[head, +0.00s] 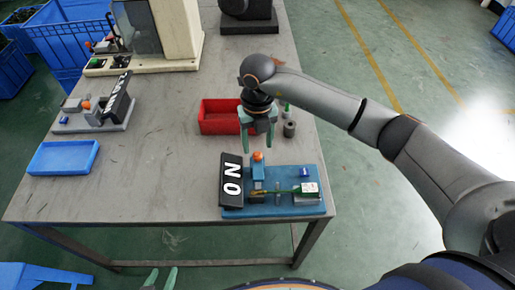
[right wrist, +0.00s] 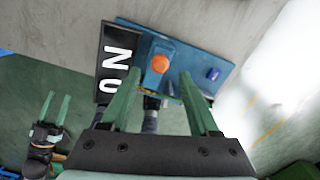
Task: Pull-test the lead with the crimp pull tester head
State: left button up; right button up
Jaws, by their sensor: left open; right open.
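A blue-based tester fixture (head: 232,213) stands near the table's front right edge. It carries a black panel (head: 231,180) with white letters, a blue block with an orange knob (head: 257,156), and a small blue button. A green lead (head: 284,191) lies across it, ending at a white piece (head: 309,188). In the right wrist view the orange knob (right wrist: 162,64) and panel (right wrist: 116,50) show; the lead is not clear there. My right gripper (head: 258,147) is open and empty above and behind the fixture. My left gripper (head: 161,278) is open, low in front of the table.
A red bin (head: 215,126) sits behind my right gripper, with a grey cylinder (head: 289,129) beside it. At left are a blue tray (head: 62,158) and a second, grey-based fixture (head: 118,127) with a black panel. A large machine (head: 180,35) stands behind. The middle of the table is clear.

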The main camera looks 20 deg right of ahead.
aim_at(258, 154)
jog(key=shift+f, duration=2.1)
jog(key=shift+c, duration=0.3)
grip_shut()
jog(key=shift+r, duration=0.1)
